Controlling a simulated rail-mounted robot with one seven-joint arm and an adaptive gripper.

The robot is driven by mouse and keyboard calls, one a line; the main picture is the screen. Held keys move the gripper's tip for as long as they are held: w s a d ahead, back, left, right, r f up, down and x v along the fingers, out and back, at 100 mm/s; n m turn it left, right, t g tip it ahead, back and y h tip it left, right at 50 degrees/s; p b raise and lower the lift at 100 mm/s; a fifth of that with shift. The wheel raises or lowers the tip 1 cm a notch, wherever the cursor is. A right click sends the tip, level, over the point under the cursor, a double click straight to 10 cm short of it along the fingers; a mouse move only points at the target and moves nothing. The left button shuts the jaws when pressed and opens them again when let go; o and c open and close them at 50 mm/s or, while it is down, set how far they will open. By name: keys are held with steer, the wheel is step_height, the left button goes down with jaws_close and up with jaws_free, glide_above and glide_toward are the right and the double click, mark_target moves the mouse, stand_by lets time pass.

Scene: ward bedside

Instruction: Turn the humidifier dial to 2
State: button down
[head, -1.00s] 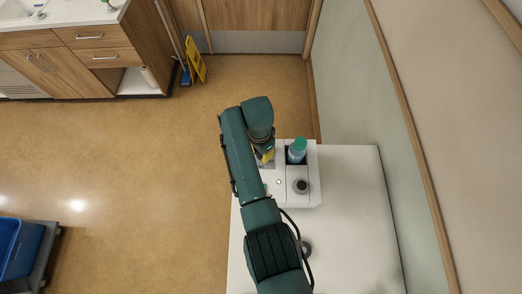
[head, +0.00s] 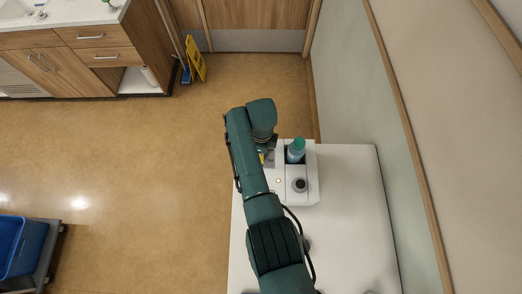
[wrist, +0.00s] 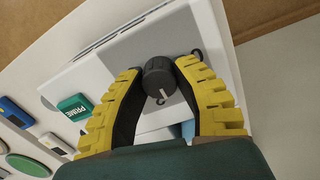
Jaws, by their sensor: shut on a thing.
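The white humidifier unit (head: 311,195) stands at the far end of the white table. In the wrist view, its dark ribbed dial (wrist: 158,77) with a pale pointer line sits on a grey panel (wrist: 135,48). My gripper (wrist: 158,68) has its two yellow fingers around the dial, one on each side, shut on it. Small dark marks beside the dial are partly covered by a finger, and I cannot read them. In the head view, my gripper (head: 264,156) is over the unit's left side, mostly hidden by my arm, and it hides the dial.
A teal-capped bottle (head: 297,152) stands in the unit, with a round dark-centred part (head: 300,185) in front of it. The wrist view shows a green PRIME button (wrist: 75,107) among several coloured buttons. A wall (head: 420,130) runs along the right. The table's right part (head: 350,210) is clear.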

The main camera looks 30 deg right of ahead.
steer(key=m+p, duration=0.1)
steer(key=m, duration=0.4)
steer(key=shift+m, duration=0.3)
stand_by(0.4)
steer(key=c, duration=0.7)
jaws_free()
step_height(320, 180, up, 12)
steer(key=shift+d, duration=0.3)
steer(key=shift+w, duration=0.1)
